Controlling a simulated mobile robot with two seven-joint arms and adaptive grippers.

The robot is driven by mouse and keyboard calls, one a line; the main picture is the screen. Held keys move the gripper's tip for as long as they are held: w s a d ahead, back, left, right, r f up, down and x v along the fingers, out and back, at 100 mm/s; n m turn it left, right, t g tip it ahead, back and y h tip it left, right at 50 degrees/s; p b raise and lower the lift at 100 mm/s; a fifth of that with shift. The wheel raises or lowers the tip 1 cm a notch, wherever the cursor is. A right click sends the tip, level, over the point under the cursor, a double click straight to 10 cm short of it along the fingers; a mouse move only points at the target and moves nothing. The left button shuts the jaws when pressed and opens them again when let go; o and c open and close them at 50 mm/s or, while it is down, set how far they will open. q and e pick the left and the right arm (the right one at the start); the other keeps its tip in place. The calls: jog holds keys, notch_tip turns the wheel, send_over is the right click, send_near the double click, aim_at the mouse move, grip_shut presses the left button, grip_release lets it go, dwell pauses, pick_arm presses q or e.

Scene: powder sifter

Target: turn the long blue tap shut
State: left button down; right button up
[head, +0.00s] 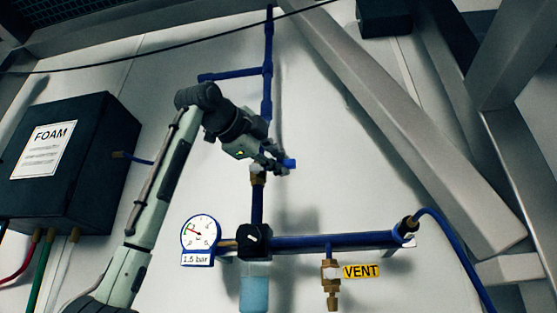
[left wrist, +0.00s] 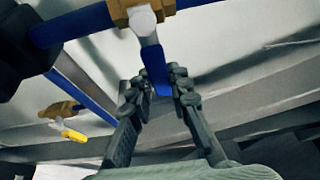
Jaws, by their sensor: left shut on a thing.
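The long blue tap lever (head: 290,163) sticks out to the right from a brass valve (head: 257,179) on the upright blue pipe (head: 257,207). My left gripper (head: 276,163) is at the lever and covers much of it, with the blue tip showing past the fingers. In the left wrist view the lever (left wrist: 156,68) runs from the brass valve (left wrist: 142,14) down between the two fingers (left wrist: 160,92), crosswise to the pipe. The fingers are shut on its outer end. My right gripper is in neither view.
Below are a pressure gauge (head: 200,235) labelled 1.5 bar, a black regulator (head: 254,241) with a light-blue bowl (head: 254,291), and a brass vent valve (head: 330,278). A dark FOAM box (head: 100,165) is at the left. A slanted beam (head: 400,125) crosses the right side.

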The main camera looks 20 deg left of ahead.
pick_arm(q)
jog(key=shift+f, duration=0.15)
jog(key=c, duration=1.4)
grip_release()
jog(key=shift+s, duration=0.1)
jog(key=s+a, duration=0.1)
jog(key=s, duration=1)
jog(key=shift+s+a, duration=0.35)
jog(key=shift+a, duration=0.05)
